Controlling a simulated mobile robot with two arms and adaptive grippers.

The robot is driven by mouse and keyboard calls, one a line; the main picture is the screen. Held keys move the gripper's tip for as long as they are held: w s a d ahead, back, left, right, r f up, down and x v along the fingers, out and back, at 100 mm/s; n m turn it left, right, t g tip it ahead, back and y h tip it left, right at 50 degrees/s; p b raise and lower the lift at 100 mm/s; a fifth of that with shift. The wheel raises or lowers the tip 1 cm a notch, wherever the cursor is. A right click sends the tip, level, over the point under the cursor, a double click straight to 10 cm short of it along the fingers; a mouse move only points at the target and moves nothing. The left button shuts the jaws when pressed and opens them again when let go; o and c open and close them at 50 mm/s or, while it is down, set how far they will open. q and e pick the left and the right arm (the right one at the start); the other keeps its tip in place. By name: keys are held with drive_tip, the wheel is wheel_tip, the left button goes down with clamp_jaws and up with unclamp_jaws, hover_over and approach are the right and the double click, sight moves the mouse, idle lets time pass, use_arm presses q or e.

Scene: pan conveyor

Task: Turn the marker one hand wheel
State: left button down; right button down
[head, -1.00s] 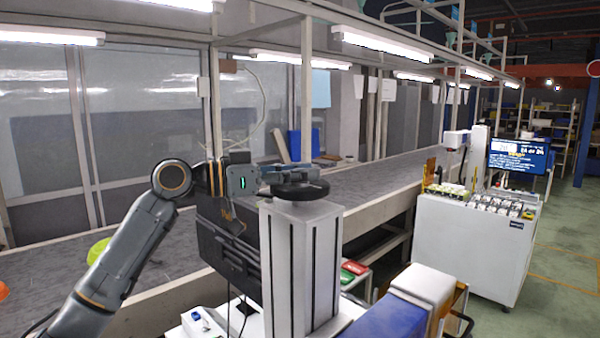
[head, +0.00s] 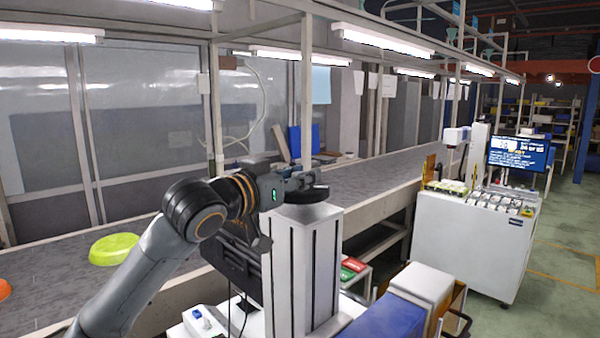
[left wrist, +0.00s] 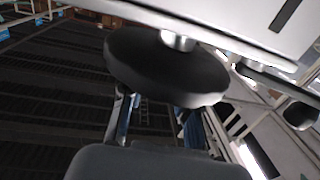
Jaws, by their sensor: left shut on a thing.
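The black hand wheel (head: 308,195) lies flat on top of a white column (head: 305,255) in the head view. In the left wrist view the wheel (left wrist: 150,68) is a large dark disc on a short metal shaft. My left gripper (head: 297,180) reaches in from the left at the wheel's rim and is shut on the wheel. Its body covers the wheel's left side in the head view. In the left wrist view my gripper (left wrist: 158,120) shows fingers just at the wheel's edge. The exact contact is partly hidden. No marker can be read. My right gripper is not in view.
A grey conveyor (head: 370,183) runs behind the column, with a green pan (head: 113,249) and an orange object (head: 4,289) at left. A white machine (head: 470,240) with a blue screen (head: 516,153) stands right. A blue box (head: 383,318) is in front.

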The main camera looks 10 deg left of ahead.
use_arm(q)
drive_tip(key=n+t+y, duration=0.1)
drive_tip(key=n+y, duration=0.1)
drive_tip(key=y, duration=0.2)
drive_tip(key=n+t+y, duration=0.1)
drive_tip(key=n+y, duration=0.2)
drive_tip(key=y, duration=0.1)
drive_tip(key=shift+d+f+n+y, duration=0.1)
drive_tip(key=shift+d+n+y, duration=0.1)
drive_tip(key=shift+n+y, duration=0.1)
drive_tip(key=n+y+b, duration=0.1)
drive_tip(key=n+y, duration=0.2)
drive_tip(key=y, duration=0.1)
drive_tip(key=shift+g+y, duration=0.4)
drive_tip(key=shift+a+n+g+y+b, duration=0.15)
drive_tip(key=shift+n+g+y+b, duration=0.45)
drive_tip(key=shift+n+y, duration=0.95)
drive_tip(key=shift+g+y, duration=0.3)
drive_tip(key=shift+y, duration=0.15)
drive_tip(key=c, duration=1)
unclamp_jaws()
drive_tip(key=shift+w, duration=0.1)
